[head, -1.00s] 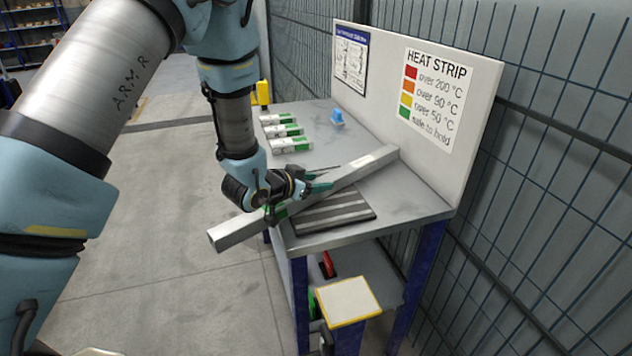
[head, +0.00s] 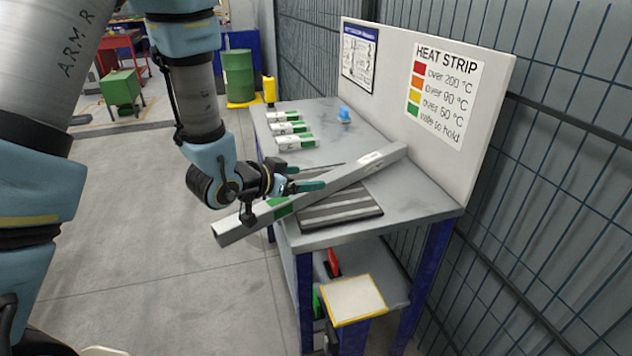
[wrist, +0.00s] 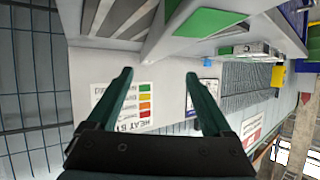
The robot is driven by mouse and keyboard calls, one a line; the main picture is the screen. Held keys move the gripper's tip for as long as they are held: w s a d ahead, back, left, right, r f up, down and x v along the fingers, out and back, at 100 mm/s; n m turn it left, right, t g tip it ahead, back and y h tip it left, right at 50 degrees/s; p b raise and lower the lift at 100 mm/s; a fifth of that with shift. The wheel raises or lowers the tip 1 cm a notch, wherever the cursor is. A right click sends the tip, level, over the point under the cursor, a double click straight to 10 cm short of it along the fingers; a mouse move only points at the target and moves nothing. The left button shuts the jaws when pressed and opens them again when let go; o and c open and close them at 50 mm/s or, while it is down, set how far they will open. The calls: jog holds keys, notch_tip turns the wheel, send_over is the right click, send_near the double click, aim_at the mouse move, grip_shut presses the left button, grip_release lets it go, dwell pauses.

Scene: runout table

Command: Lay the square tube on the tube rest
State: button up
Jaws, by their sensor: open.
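The grey square tube (head: 340,181) lies diagonally over the table, its near-left end jutting past the edge. It has a green patch (head: 282,208), which also shows in the wrist view (wrist: 203,22). The tube rest appears to be the dark, striped pad (head: 343,213) at the table's near edge; its stripes show in the wrist view (wrist: 120,17). The tube passes along or over the pad's far-left side; I cannot tell whether it bears on it. My gripper (head: 318,177) is open and empty at the tube's left side, fingers apart in the wrist view (wrist: 157,75).
Several white-and-green boxes (head: 290,128) and a blue object (head: 344,114) stand further back on the table (head: 420,195). A white backboard (head: 490,85) with a heat chart closes the right side, before a mesh fence. A yellow-edged stand (head: 352,298) is below in front. Open floor lies left.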

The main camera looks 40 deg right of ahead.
jog(key=shift+b+v, duration=0.3)
jog(key=shift+v, duration=1.85)
